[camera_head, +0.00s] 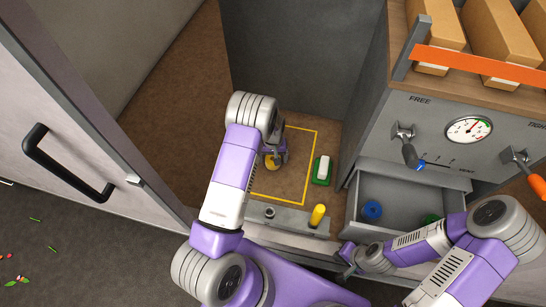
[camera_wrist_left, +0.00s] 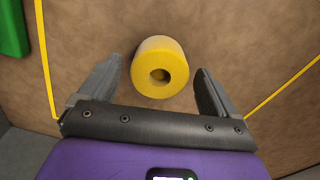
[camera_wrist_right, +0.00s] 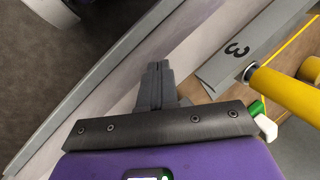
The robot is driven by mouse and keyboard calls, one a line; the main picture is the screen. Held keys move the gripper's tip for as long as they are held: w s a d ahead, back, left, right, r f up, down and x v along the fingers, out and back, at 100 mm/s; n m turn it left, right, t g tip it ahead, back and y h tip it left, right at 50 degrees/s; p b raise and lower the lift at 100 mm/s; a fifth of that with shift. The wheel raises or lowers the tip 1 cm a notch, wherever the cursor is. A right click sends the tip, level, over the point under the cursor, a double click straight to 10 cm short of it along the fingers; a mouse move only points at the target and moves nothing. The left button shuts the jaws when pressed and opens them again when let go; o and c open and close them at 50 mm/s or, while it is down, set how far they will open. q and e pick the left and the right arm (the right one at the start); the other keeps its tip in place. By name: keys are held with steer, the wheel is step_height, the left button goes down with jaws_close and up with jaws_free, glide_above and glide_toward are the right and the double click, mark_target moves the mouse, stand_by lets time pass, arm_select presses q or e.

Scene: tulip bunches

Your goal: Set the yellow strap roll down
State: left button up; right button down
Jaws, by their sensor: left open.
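The yellow strap roll (camera_head: 272,162) is on the brown board inside the yellow outlined area (camera_head: 316,150). In the left wrist view the yellow strap roll (camera_wrist_left: 158,68) shows its round end and dark centre hole. My left gripper (camera_head: 275,157) is open, with one finger on each side of the roll and visible gaps between; it also shows in the left wrist view (camera_wrist_left: 158,92). My right gripper (camera_wrist_right: 158,85) is shut and empty, by the bench's front edge near the drawer. My left fingers partly hide the roll in the head view.
A green-and-white block (camera_head: 322,170) lies right of the outline. A yellow post (camera_head: 317,215) stands on the grey front rail (camera_head: 290,216). The open drawer (camera_head: 400,192) holds a blue roll (camera_head: 371,210) and a green one (camera_head: 432,218). A panel with a gauge (camera_head: 469,130) stands above.

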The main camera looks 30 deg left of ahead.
arm_select(q)
step_height(320, 180, up, 12)
steer(key=p, duration=0.2)
arm_select(e)
step_height(320, 180, up, 3)
steer(key=shift+f, duration=0.15)
